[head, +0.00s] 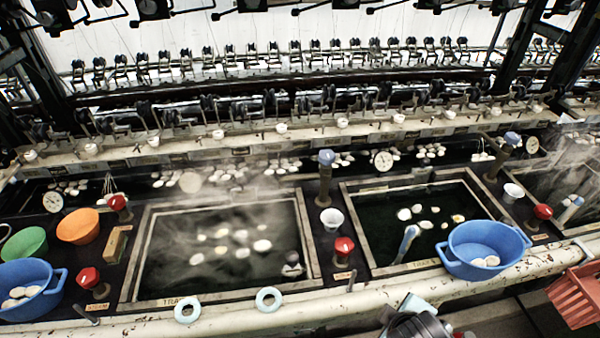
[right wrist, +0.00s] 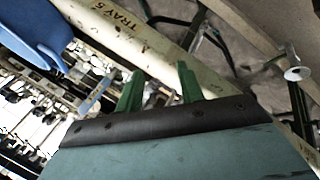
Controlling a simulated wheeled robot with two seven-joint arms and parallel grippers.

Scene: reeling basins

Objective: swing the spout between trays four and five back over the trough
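Two framed trays of dark water with pale cocoons lie in the head view, a left tray (head: 146,240) and a right tray (head: 346,205). Their painted numbers are too small to read there. My left gripper is out of view.
A cream front rail (right wrist: 130,40) is marked TRAY 5. A blue basin (head: 486,245) sits at the right tray's front corner. Red knobs (head: 344,246) and a white cup (head: 332,219) stand near the post. A red crate (head: 578,295) is at the right. Steam drifts over the left tray.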

